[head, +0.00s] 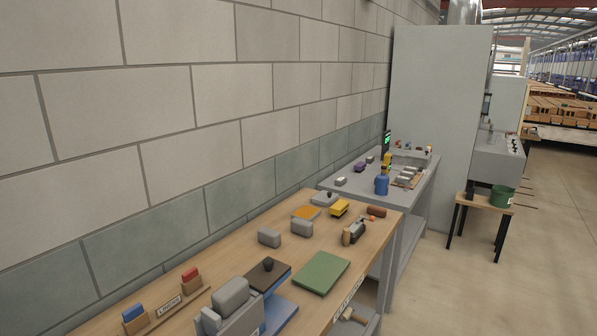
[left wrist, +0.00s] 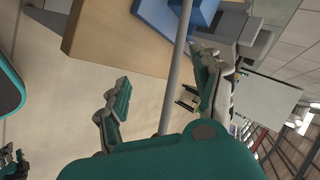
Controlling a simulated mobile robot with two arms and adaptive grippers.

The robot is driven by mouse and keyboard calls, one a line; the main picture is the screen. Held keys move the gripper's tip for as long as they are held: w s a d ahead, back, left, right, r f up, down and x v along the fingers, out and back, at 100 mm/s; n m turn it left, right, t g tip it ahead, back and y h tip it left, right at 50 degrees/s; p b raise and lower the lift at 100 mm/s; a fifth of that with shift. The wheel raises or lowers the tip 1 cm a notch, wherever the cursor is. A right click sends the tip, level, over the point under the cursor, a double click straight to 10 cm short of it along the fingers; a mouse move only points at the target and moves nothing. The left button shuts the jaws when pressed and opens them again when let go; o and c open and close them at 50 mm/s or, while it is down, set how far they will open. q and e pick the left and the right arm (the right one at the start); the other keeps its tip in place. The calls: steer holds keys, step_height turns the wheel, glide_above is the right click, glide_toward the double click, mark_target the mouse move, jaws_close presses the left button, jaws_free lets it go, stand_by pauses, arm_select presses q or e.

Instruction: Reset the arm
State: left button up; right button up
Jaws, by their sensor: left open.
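My left gripper (left wrist: 162,68) shows in the left wrist view with its two fingers spread apart. Nothing is held between the fingers. A grey rod passes behind the gap, and the wooden bench (left wrist: 95,35) with a blue part (left wrist: 190,12) lies beyond the fingertips. The camera is strongly tilted in this view. Neither gripper shows in the head view.
The wooden bench (head: 205,280) runs along the block wall (head: 150,110). It carries grey blocks (head: 269,237), a green mat (head: 322,273) and a grey machine on a blue base (head: 279,313). A grey table (head: 395,212) stands behind.

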arm_select(q)
steer(key=s+a+f+n+g+y, duration=0.1)
steer(key=s+f+n+g, duration=0.25)
steer(key=s+n, duration=0.35)
steer(key=s+a+f+n+g, duration=0.1)
steer(key=s+f+n+g, duration=0.2)
steer(key=s+f+n, duration=0.3)
step_height(320, 180, down, 24)
steer(key=s+b, duration=0.1)
steer(key=s+a+f+g+b, duration=0.1)
steer(key=s+a+f+g, duration=0.1)
steer(key=s+f, duration=1.5)
step_height(320, 180, down, 2)
steer(key=shift+s+a+f+m+b, duration=0.15)
steer(key=shift+s+a+m+b, duration=0.2)
steer(key=shift+a, duration=0.15)
